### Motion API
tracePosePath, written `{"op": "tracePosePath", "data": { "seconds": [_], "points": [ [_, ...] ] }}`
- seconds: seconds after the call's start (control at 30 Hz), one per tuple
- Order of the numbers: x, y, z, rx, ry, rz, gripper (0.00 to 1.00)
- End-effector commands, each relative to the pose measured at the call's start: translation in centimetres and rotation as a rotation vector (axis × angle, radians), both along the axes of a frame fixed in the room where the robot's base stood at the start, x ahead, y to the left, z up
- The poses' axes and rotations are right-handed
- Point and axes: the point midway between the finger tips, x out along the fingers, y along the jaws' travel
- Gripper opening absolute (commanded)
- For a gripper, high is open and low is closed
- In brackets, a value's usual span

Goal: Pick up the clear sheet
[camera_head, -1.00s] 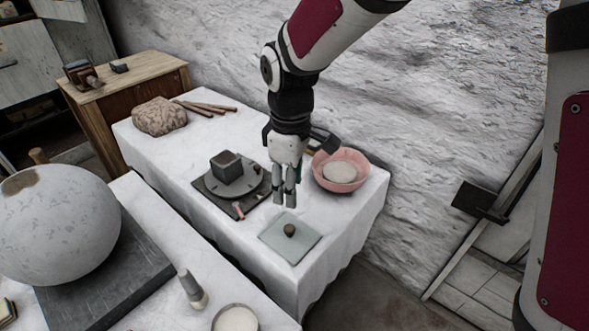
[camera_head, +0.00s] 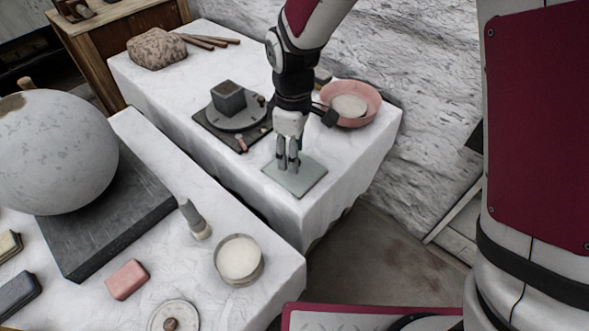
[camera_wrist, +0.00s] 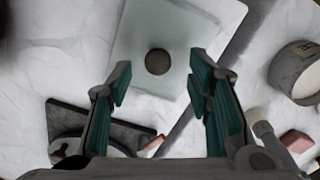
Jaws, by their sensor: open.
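The clear sheet (camera_head: 309,181) is a pale greenish, see-through square lying flat on the white-covered table near its front corner. It also shows in the wrist view (camera_wrist: 190,32). A small dark round knob (camera_wrist: 158,62) sits on the middle of the sheet; in the head view my gripper hides it. My gripper (camera_head: 288,168) points down over the sheet, with its fingers apart. In the wrist view my gripper (camera_wrist: 158,88) is open and empty, and the knob appears between and beyond the fingertips. I cannot tell the exact height of the fingertips above the sheet.
Left of the sheet is a turntable (camera_head: 236,122) on a dark board with a grey block (camera_head: 229,98). A pink bowl (camera_head: 368,92) stands behind my gripper. A nearer table holds a large plaster sphere (camera_head: 55,150), a bottle-like tool (camera_head: 194,220) and a round container (camera_head: 239,283).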

Motion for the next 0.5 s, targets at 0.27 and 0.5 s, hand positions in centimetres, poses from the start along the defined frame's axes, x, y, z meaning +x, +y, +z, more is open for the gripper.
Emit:
{"op": "tracePosePath", "data": {
  "seconds": [0.27, 0.5],
  "points": [
    [0.1, -0.3, -3.6, -0.001, 0.002, -0.001, 0.46],
    [0.2, -0.3, -3.5, -0.001, 0.001, -0.001, 0.39]
  ]
}}
